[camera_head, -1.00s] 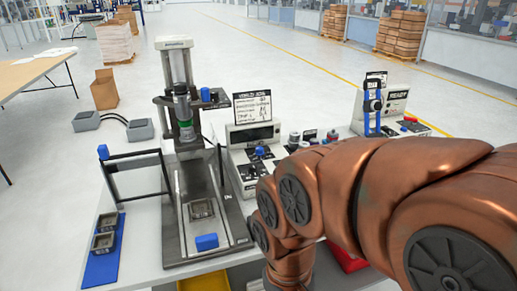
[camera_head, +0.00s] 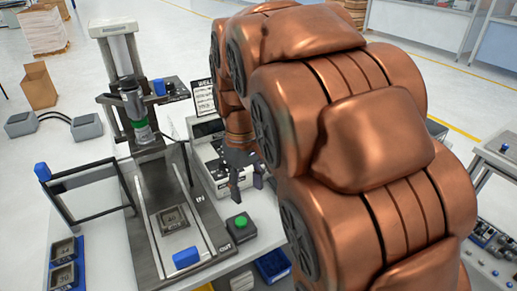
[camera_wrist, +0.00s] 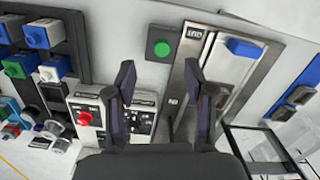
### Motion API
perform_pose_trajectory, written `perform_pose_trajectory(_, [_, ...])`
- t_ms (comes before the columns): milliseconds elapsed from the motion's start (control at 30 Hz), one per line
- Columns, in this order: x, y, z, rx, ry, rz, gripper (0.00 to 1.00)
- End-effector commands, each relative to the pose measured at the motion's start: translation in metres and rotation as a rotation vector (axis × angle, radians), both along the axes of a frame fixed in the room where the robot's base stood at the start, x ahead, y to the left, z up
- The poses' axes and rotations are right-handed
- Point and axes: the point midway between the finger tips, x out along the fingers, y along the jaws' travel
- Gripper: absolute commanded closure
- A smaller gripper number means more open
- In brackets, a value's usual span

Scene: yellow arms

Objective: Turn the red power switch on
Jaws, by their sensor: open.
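My gripper (camera_wrist: 159,75) is open and empty, its two dark fingers apart. In the head view my gripper (camera_head: 247,183) hangs beside the white control unit (camera_head: 216,150), pointing down. In the wrist view a red knob (camera_wrist: 84,119) sits on a light box left of my left finger. I cannot tell for certain which red part is the power switch. My arm hides much of the unit in the head view.
A green button (camera_head: 238,221) stands beside the metal press fixture (camera_head: 168,200) with its blue handle (camera_head: 186,257). A blue bin (camera_head: 272,264) is at the front. White table is bare around the green button.

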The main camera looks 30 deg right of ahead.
Motion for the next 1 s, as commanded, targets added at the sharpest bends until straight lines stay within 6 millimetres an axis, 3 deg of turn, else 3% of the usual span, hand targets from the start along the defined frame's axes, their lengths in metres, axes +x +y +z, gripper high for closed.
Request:
perform_pose_trajectory(33, [0.017,-0.011,0.002,-0.001,-0.006,0.012,0.47])
perform_pose_trajectory(300, [0.09,-0.063,0.009,-0.002,-0.031,0.133,0.47])
perform_pose_trajectory(600, [0.157,-0.124,0.003,0.003,-0.059,0.3,0.47])
perform_pose_trajectory(800, [0.186,-0.154,-0.006,0.014,-0.074,0.399,0.47])
perform_pose_trajectory(1000, [0.198,-0.167,-0.01,0.015,-0.085,0.449,0.47])
